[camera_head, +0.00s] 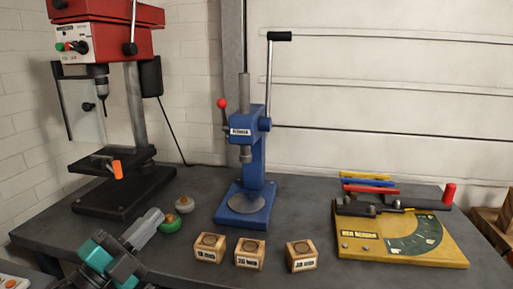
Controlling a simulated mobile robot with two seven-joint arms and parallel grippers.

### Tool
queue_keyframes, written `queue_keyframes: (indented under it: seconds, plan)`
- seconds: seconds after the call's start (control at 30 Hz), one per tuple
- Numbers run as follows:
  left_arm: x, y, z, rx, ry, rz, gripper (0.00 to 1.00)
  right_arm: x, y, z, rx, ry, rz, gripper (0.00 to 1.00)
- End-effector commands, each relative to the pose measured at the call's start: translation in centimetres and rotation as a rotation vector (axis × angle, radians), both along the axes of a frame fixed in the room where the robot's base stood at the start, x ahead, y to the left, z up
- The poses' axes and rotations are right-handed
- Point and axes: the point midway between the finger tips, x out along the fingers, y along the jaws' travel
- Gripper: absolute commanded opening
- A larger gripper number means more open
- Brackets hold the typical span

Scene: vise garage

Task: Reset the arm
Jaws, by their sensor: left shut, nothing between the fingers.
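My left gripper (154,221) reaches in from the lower left, teal and grey, with its pale fingers shut and empty. It is over the workbench (290,245), beside a green round piece (170,223). My right gripper is not in view. The blue press (256,150) stands at the middle of the bench. Its long lever (269,75) stands upright with a black grip (279,36) pointing right at the top. A short red-knobbed handle (222,103) sticks up on its left side. My gripper is apart from the press.
A red drill press (105,35) stands at the back left. Several wooden blocks (250,253) with labels lie along the front. A yellow bending tool (400,249) with a green scale sits at the right. A white round piece (184,205) is behind the green one.

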Motion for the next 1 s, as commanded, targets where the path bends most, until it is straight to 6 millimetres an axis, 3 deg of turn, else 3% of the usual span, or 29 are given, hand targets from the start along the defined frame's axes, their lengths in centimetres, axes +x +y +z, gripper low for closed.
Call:
queue_keyframes:
  seconds: [0.03,0.2,0.3,0.4,0.5,0.6,1.0]
  plan:
    - [-0.5,0.5,-4.0,-0.132,0.157,0.044,0.0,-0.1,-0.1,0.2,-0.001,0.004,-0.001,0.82]
    - [-4.2,1.5,-16.4,-0.48,0.618,0.206,0.0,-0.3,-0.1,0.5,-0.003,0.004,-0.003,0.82]
    - [-8.0,1.2,-22.6,-0.631,0.854,0.293,0.0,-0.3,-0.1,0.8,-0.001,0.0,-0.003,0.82]
    - [-11.8,0.4,-27.1,-0.744,1.042,0.362,0.0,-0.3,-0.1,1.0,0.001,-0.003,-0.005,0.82]
    - [-14.8,-0.4,-30.0,-0.82,1.174,0.408,0.0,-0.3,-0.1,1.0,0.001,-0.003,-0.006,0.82]
    - [-16.6,-1.0,-31.4,-0.861,1.247,0.433,0.0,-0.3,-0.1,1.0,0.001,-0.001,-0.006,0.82]
    - [-17.2,-1.2,-32.0,-0.876,1.273,0.442,0.0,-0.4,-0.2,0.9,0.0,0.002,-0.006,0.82]
